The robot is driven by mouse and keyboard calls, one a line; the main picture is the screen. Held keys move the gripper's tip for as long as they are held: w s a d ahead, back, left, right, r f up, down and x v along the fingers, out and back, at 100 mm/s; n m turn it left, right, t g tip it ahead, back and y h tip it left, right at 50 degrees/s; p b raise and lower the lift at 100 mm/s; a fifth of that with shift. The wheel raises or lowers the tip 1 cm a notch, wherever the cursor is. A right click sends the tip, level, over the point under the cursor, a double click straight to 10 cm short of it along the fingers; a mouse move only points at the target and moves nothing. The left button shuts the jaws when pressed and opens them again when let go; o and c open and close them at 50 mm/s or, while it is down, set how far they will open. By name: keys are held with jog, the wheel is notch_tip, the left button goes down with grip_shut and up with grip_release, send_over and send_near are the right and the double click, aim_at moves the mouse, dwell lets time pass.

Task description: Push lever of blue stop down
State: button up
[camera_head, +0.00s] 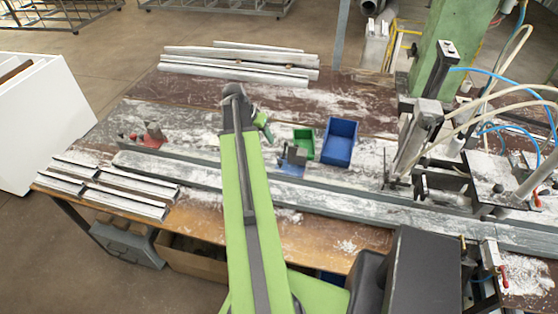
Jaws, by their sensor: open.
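The blue stop (291,168) sits on the long grey rail near the middle of the bench, just right of my arm. A dark block with a small upright lever (284,150) is on top of its blue base. The lever is small, and its exact position is hard to tell. My gripper (265,128) is at the far end of my green arm, above the bench, behind and left of the blue stop. It is open and apart from the stop. My arm and wrist hide part of it, and the fingertips are not clear.
A red stop (152,136) stands on the left of the rail (180,170). A green bin (303,143) and a blue bin (340,142) stand behind the blue stop. Metal profiles (110,188) lie at left and at the back. Clamp machinery with hoses (415,135) stands at right.

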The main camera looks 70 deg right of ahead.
jog(key=m, duration=0.5)
jog(key=m+b, duration=0.2)
jog(key=b, duration=1.4)
send_near(280, 161)
jog(key=x, duration=0.8)
jog(key=shift+a+f, duration=0.15)
jog(key=shift+a, duration=0.05)
jog(key=shift+s+d+f, duration=0.1)
jog(key=shift+d+f, duration=0.05)
jog(key=shift+f, duration=0.05)
jog(key=shift+r, duration=0.1)
grip_shut()
